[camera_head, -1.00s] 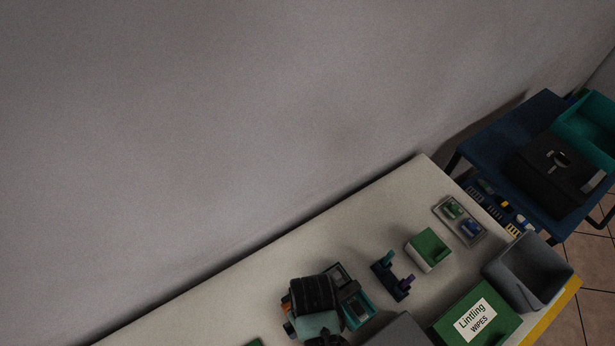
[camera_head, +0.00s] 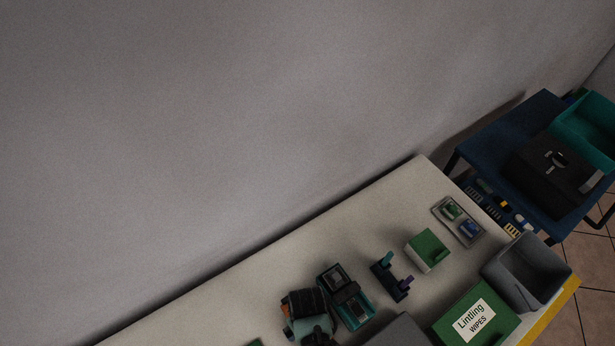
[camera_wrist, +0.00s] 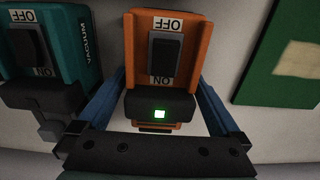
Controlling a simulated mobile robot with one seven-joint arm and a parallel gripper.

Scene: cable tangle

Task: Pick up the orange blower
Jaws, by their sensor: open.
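The orange blower (camera_wrist: 192,50) stands in the middle of the wrist view, with a black switch, OFF and ON labels and a lit green square on its dark lower part. My gripper (camera_wrist: 160,88) is open, with one blue finger along each side of the blower. Whether the fingers touch it I cannot tell. In the head view only a small orange patch (camera_head: 287,330) shows at the bottom, beside my dark wrist, which hides the rest.
A teal device (camera_wrist: 62,45) with a similar switch stands close on the left in the wrist view; it also shows in the head view (camera_head: 347,297). A green item (camera_wrist: 270,75) lies to the right. Bins and boxes fill the table's right part; the wall is behind.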

